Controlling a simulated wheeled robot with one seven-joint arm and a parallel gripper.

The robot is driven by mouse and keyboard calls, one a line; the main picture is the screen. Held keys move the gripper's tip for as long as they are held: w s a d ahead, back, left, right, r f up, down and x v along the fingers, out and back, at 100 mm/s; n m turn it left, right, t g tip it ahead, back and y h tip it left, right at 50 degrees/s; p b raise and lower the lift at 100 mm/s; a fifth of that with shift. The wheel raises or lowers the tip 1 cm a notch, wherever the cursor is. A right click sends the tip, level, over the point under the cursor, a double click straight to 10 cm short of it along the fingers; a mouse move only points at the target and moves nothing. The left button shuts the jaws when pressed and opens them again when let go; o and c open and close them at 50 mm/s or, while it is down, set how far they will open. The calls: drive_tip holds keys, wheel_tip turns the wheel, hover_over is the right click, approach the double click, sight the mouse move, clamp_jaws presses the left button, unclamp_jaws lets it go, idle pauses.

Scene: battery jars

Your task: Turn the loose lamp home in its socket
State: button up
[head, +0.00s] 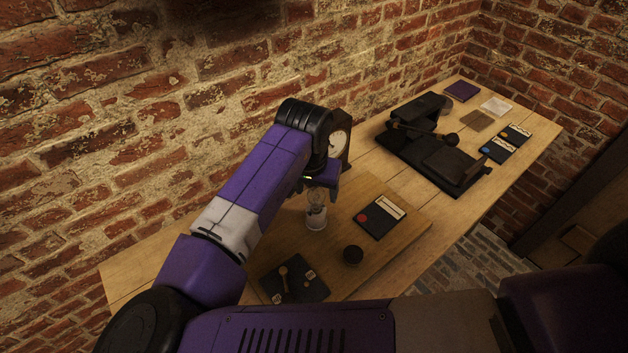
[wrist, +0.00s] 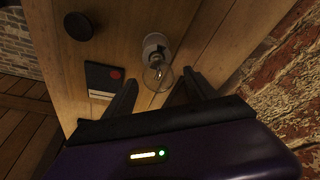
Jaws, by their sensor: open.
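The lamp is a clear glass bulb (head: 316,197) on a white round socket (head: 316,220), standing on the wooden board. In the wrist view the bulb (wrist: 157,77) points toward me, with the pale socket (wrist: 154,42) behind it. My gripper (wrist: 162,84) is open, with one dark finger on either side of the bulb. I see no finger closed on the glass. In the head view my gripper (head: 318,186) is over the bulb, and its fingers are hard to make out. How far the lamp sits in the socket I cannot tell.
A black card with a red dot (head: 366,218) and a dark round piece (head: 352,256) lie near the lamp. A dark mat (head: 300,293) holds small tools. A round-faced gauge (head: 341,138) stands behind my wrist. A black apparatus (head: 450,165) and several cards lie farther right.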

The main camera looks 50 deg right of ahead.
drive_tip(key=shift+x, duration=1.15)
clamp_jaws()
drive_tip(key=m+g, duration=0.1)
drive_tip(key=m, duration=0.3)
drive_tip(key=shift+s+m, duration=0.15)
drive_tip(key=shift+m, duration=0.15)
drive_tip(key=shift+s+m+g+b, duration=0.1)
drive_tip(key=shift+m+g+b, duration=0.25)
drive_tip(key=shift+m, duration=0.55)
drive_tip(key=m, duration=0.2)
drive_tip(key=shift+m+g+b, duration=0.25)
drive_tip(key=shift+m+b, duration=0.05)
drive_tip(key=shift+b, duration=0.05)
drive_tip(key=m+b, duration=0.1)
drive_tip(key=m, duration=0.2)
drive_tip(key=shift+s+a+m+g+y, duration=0.1)
drive_tip(key=shift+s+m+g+y, duration=0.05)
drive_tip(key=shift+m+g+y, duration=0.25)
